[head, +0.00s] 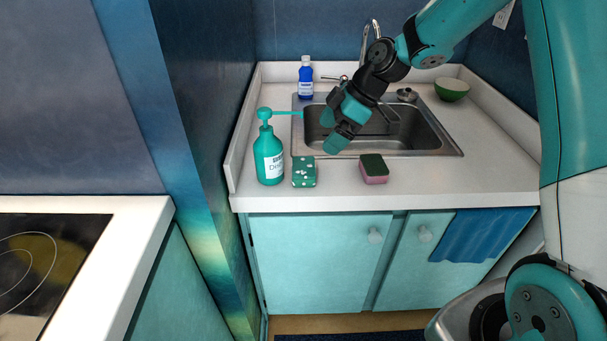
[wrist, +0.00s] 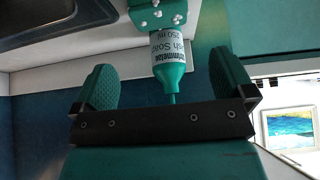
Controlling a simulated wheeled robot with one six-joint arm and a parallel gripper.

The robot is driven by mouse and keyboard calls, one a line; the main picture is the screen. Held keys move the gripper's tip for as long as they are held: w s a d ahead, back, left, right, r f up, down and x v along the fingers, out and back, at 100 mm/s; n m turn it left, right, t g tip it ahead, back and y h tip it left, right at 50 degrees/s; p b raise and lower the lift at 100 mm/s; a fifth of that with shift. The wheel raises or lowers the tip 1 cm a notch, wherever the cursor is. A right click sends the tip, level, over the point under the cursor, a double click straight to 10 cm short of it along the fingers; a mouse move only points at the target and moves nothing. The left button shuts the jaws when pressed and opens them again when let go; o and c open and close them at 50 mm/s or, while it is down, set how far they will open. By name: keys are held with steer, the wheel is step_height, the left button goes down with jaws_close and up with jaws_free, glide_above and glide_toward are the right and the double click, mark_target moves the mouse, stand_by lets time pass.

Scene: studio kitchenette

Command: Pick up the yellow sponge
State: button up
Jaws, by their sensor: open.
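I see no yellow sponge in either view. A sponge with a dark green top and pink lower part (head: 374,170) lies on the counter in front of the sink. A green block with white dots (head: 304,172), perhaps another sponge, stands to its left; it also shows at the top of the wrist view (wrist: 150,18). My gripper (head: 332,131) is open and empty over the front left part of the sink, above and behind both. In the wrist view its two fingers (wrist: 165,82) stand wide apart.
A teal soap pump bottle (head: 269,158) stands left of the dotted block, its spout pointing right. A blue bottle (head: 306,78) stands behind the sink (head: 452,154). A green bowl (head: 452,90) is at the back right. The counter's right front is clear.

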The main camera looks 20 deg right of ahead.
mark_target(303, 166)
steer(key=x, duration=0.6)
steer(key=shift+r, duration=0.1)
steer(key=shift+p+x, duration=0.4)
steer(key=shift+x, duration=2.4)
steer(key=shift+d, duration=0.15)
steer(key=shift+c, duration=0.5)
steer(key=c, duration=0.7)
